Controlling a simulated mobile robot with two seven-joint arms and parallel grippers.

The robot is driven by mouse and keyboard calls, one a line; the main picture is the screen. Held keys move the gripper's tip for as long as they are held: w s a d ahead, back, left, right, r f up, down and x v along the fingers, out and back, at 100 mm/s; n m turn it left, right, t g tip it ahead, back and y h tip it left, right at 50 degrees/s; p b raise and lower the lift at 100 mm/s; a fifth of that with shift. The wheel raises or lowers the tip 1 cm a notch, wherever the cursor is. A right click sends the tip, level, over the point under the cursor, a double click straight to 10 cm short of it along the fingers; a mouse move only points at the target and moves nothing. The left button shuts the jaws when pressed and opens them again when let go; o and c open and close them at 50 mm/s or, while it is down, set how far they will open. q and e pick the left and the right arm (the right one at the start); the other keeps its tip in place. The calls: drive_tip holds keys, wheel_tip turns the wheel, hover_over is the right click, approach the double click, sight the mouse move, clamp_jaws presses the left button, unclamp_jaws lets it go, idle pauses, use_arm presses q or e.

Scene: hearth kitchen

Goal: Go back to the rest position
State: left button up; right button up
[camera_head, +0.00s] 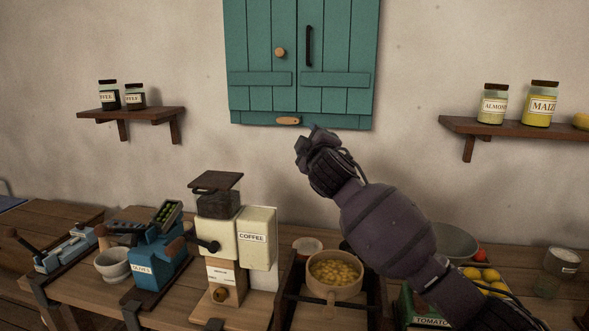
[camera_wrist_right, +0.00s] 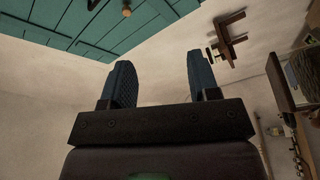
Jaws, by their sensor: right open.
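My right arm reaches up from the lower right in the head view. Its gripper (camera_head: 312,140) is in front of the wall just below the teal cabinet (camera_head: 301,60). The right wrist view shows its two blue fingers (camera_wrist_right: 160,85) apart with nothing between them. The cabinet's two doors look closed. A small wooden latch (camera_head: 288,121) lies across the bottom edge of the cabinet, close above the gripper. I cannot tell whether the gripper touches the cabinet. My left gripper is not in view.
The counter below holds a coffee grinder (camera_head: 222,240), a blue device (camera_head: 155,260), a white mortar (camera_head: 113,264) and a pot of yellow pieces (camera_head: 335,289). Jar shelves flank the cabinet, left (camera_head: 150,114) and right (camera_head: 510,128).

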drive_tip(key=s+d+f+m+g, duration=0.1)
drive_tip(key=s+d+f+m, duration=0.2)
drive_tip(key=s+d+f, duration=0.5)
drive_tip(key=s+d+f+m, duration=0.1)
drive_tip(key=s+f+m, duration=0.25)
drive_tip(key=f, duration=0.85)
drive_tip(key=s+d+f+m+g, duration=0.1)
drive_tip(key=s+d+f+m, duration=0.2)
drive_tip(key=s+d+f, duration=0.35)
drive_tip(key=s+d+f+m+g+h, duration=0.2)
drive_tip(key=s+d+f, duration=0.2)
drive_tip(key=s+f, duration=0.8)
drive_tip(key=s+d+f+m+g+h, duration=0.2)
drive_tip(key=s+d+f+g, duration=0.1)
drive_tip(key=s+f, duration=0.8)
drive_tip(key=s+d, duration=0.1)
drive_tip(key=s, duration=0.2)
drive_tip(key=shift+s+d+f, duration=0.3)
drive_tip(key=shift+f, duration=0.1)
